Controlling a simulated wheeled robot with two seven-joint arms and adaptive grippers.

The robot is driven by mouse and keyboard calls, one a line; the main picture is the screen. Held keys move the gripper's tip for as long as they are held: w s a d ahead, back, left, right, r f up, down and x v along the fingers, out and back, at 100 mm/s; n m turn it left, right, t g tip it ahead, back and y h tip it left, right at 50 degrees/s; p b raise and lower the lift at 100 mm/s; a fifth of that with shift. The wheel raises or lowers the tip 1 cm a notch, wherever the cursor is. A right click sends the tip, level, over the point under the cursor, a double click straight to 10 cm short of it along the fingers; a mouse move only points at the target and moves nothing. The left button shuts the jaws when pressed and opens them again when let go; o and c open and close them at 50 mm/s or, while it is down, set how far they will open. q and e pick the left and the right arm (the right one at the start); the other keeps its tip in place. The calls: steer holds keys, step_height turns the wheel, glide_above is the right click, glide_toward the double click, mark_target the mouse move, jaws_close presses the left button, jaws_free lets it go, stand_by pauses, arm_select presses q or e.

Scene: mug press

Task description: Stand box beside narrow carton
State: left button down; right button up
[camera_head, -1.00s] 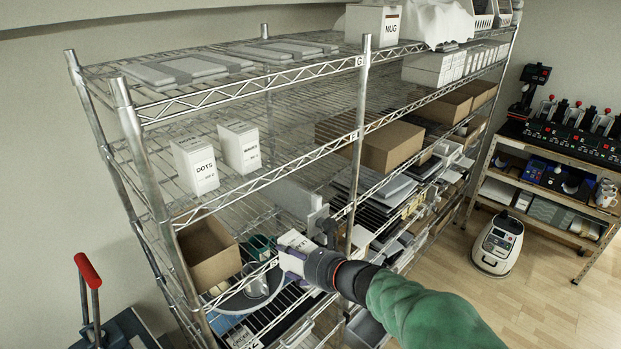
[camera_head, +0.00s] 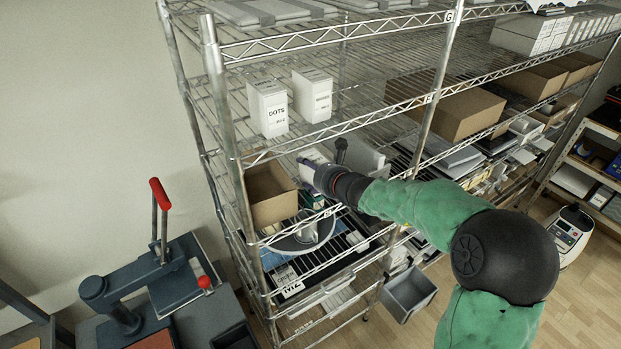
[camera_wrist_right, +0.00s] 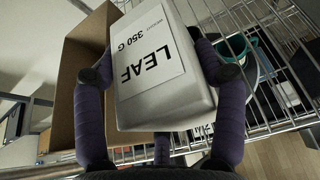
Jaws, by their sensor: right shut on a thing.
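My right gripper (camera_head: 312,172) is shut on a white box (camera_head: 310,158), held in front of the wire rack below the cartons' shelf. In the right wrist view the box (camera_wrist_right: 165,90) fills the space between the dark fingers (camera_wrist_right: 160,62); its label reads "LEAF 350 G", upside down. Two upright white cartons stand side by side on the shelf above: one marked DOTS (camera_head: 268,110) and another (camera_head: 312,97), whose label is too small to read now. I cannot tell which is the narrow one. My left gripper is not in view.
An open brown cardboard box (camera_head: 270,197) is just left of the gripper; it also shows in the wrist view (camera_wrist_right: 78,75). A rack post (camera_head: 440,75) stands right of the cartons. A larger brown box (camera_head: 455,110) is farther right. Wire shelf around the cartons is clear.

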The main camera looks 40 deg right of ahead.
mark_target(311, 180)
steer(key=shift+w, duration=0.3)
step_height(311, 180, down, 3)
steer(key=shift+s+r, duration=0.1)
steer(key=shift+r, duration=0.05)
steer(key=shift+f, duration=0.35)
steer(key=shift+f, duration=0.1)
steer(key=o, duration=1.6)
steer(key=shift+f, duration=0.1)
